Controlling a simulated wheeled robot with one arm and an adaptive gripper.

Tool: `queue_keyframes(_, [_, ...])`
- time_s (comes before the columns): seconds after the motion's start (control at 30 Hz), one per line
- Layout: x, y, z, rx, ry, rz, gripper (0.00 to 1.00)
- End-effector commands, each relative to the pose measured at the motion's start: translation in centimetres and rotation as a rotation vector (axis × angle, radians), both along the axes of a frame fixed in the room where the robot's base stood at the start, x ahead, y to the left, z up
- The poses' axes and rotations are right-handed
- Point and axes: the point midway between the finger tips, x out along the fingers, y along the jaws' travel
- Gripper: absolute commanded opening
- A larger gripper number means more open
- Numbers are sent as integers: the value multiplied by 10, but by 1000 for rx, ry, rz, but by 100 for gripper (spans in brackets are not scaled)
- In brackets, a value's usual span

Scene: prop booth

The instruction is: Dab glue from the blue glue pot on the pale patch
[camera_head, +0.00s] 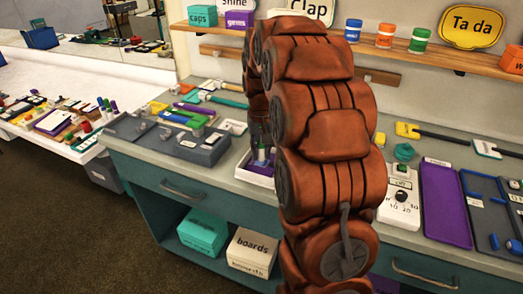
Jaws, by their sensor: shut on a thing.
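My orange-brown arm rises through the middle of the view and bends over toward the bench. My gripper (259,132) is only partly in view as a dark shape behind the arm, above a white tray (252,173). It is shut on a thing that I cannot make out. Small upright items with green and white parts (262,154) show in the tray just below it; the arm hides the rest. I cannot pick out the blue glue pot or the pale patch with certainty; they may be behind the arm.
The teal bench (140,172) holds a grey block with tools (204,148) on the left. A white switch box (400,205), a purple tray (444,203) and a dark blue tray (480,186) lie on the right. Jars (386,36) and signs stand on the wooden shelf (450,58) behind.

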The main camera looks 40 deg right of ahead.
Motion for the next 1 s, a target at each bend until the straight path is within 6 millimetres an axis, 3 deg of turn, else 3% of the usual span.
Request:
queue_keyframes(0.53, [5, -9, -2, 0, 0, 0, 0])
queue_keyframes(1.0, [1, -2, -1, 0, 1, 0, 0])
